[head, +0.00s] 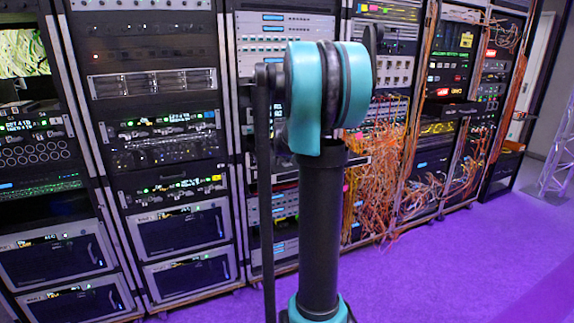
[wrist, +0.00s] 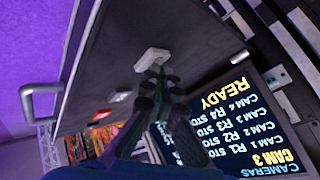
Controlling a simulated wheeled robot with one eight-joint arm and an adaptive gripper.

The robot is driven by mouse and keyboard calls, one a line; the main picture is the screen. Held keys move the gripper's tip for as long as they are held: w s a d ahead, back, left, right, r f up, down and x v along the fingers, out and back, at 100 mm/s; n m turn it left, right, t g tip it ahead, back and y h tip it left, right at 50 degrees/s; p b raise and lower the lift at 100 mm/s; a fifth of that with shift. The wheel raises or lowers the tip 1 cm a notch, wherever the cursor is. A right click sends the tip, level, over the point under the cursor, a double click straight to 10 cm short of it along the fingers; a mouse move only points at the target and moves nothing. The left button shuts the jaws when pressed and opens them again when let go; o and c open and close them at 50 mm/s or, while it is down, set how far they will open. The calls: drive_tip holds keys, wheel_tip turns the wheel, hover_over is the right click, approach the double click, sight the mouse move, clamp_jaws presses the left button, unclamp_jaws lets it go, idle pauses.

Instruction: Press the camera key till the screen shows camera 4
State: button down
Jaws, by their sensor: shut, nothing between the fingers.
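In the wrist view, the dark screen (wrist: 240,118) shows rotated text: "CAMERAS", a large yellow "CAM 3", rows for CAM 1 to CAM 4, and "READY". A pale, block-shaped key (wrist: 152,57) stands out from the dark panel beside the screen; I cannot read any label on it. My gripper (wrist: 157,76) is shut and empty, its fingertips right at the near edge of this key. Whether they touch it I cannot tell. In the head view my own arm hides the gripper, the key and the screen.
A metal handle (wrist: 40,90) sticks out at the left of the wrist view. Equipment racks (head: 165,130) line the back in the head view, with orange cables (head: 375,185) hanging on the right. The purple floor (head: 440,265) is clear.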

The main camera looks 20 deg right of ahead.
drive_tip(key=shift+r, duration=0.6)
drive_tip(key=shift+r, duration=2.5)
idle(1.1)
wheel_tip(320, 180, up, 4)
drive_tip(key=shift+f, duration=0.1)
idle(0.3)
drive_tip(key=shift+f, duration=4.4)
drive_tip(key=shift+f, duration=0.15)
